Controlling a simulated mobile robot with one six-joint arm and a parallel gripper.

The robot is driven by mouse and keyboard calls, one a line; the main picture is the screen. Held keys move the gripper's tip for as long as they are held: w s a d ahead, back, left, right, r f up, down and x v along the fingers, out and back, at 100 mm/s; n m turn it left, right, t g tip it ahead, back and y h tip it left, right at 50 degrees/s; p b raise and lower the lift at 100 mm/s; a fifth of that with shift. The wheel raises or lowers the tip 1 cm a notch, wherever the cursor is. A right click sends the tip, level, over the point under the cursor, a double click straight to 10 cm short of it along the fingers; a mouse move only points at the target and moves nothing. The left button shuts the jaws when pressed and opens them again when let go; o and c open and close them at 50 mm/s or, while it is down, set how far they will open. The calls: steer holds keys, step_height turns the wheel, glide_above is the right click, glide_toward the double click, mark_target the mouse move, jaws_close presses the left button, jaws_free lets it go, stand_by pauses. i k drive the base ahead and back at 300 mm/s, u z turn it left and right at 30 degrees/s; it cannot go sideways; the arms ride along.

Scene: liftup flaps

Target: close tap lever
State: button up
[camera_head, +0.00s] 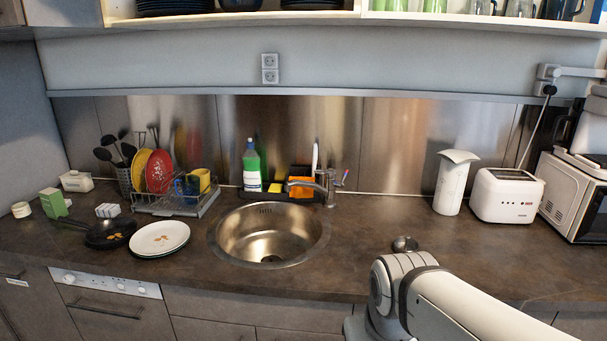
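The metal tap (327,186) stands at the back right rim of the round steel sink (268,258). Its spout points left over the basin. The tap lever (342,177) is at the upper right of the tap body and tilts up, with small red and blue-violet spots of colour near it. It is too small to tell its exact position. I cannot make out a water stream. My white arm (455,305) shows at the lower right, in front of the counter and well apart from the tap. My gripper is not in view.
A dish rack (180,203), white plate (159,238) and pan (110,233) are left. A small metal object (405,244), white canister (455,182) and toaster (507,195) are right.

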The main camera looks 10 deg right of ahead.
mark_target(331, 173)
steer(key=u, duration=0.05)
steer(key=i, duration=1)
steer(key=z, duration=0.05)
